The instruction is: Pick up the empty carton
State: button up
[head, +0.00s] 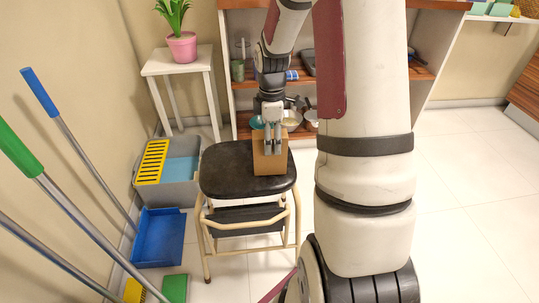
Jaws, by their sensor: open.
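The carton (269,163) is a small brown box standing upright on the black seat of a step stool (228,172), near the seat's right side. My gripper (272,150) points down at the carton from above. Its fingers overlap the carton's upper part in the head view. The jaws are open. I cannot tell whether the fingers touch the carton or stand in front of it or around it. The carton's far side and inside are hidden.
A grey mop bucket with a yellow grate (152,162) and a blue dustpan (159,238) stand left of the stool. Long handles (62,130) lean at the far left. A white side table (164,65) holds a potted plant (181,46). Shelves (238,119) with pots stand behind.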

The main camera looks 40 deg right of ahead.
jog(key=f+b, duration=0.1)
jog(key=f, duration=0.2)
jog(key=f+b, duration=0.1)
jog(key=f, duration=0.1)
jog(key=shift+a+b, duration=0.3)
jog(key=c, duration=1.1)
